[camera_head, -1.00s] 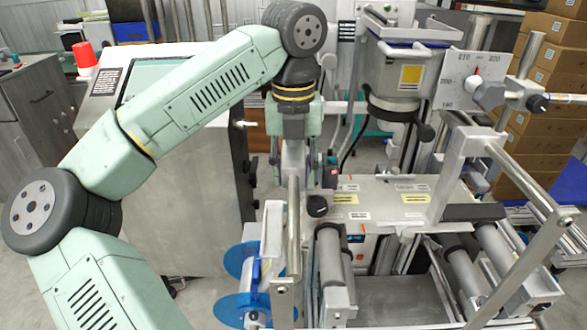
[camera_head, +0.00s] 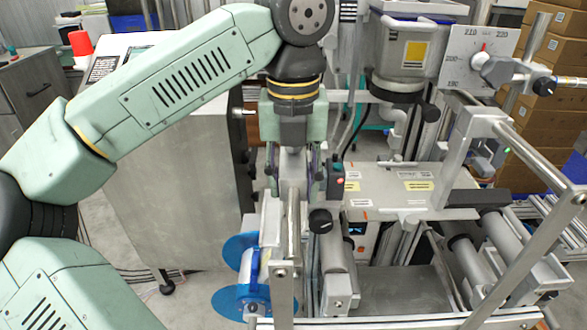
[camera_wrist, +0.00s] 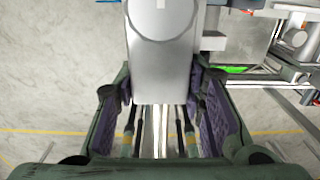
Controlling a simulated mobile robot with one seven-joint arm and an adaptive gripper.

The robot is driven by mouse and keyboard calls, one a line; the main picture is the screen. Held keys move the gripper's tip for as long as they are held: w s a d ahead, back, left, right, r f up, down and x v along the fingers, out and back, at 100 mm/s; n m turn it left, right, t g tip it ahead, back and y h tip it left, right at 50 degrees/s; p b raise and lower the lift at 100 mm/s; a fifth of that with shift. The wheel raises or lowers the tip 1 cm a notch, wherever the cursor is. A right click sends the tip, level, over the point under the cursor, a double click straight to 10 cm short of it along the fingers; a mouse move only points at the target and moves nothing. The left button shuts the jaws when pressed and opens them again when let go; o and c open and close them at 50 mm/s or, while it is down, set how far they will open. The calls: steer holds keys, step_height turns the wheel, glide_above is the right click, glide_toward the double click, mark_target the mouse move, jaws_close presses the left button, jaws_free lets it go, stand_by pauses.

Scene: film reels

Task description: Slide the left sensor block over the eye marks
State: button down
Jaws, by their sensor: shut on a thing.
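My gripper (camera_head: 292,178) points down at the left side of the machine, with one finger on each side of a light grey block (camera_head: 293,161). This looks like the left sensor block, but its sensing face is hidden. In the wrist view the grey block (camera_wrist: 163,60) fills the space between the dark green fingers with purple pads, and the gripper is shut on it. The block is at the far end of a bright rail (camera_head: 293,225). I cannot make out the eye marks in either view.
A dark unit with a red button (camera_head: 336,180) stands close to the right of the fingers. A black knob (camera_head: 320,221), blue reels (camera_head: 240,300) and grey rollers (camera_head: 335,262) are nearer. A flat plate with yellow labels (camera_head: 400,183) extends right. A dial plate (camera_head: 480,62) stands at upper right.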

steer(key=shift+s, duration=0.45)
steer(key=c, duration=1)
jaws_free()
steer(key=shift+c, duration=0.2)
steer(key=shift+r, duration=0.15)
step_height(320, 180, up, 7)
steer(key=shift+r, duration=0.15)
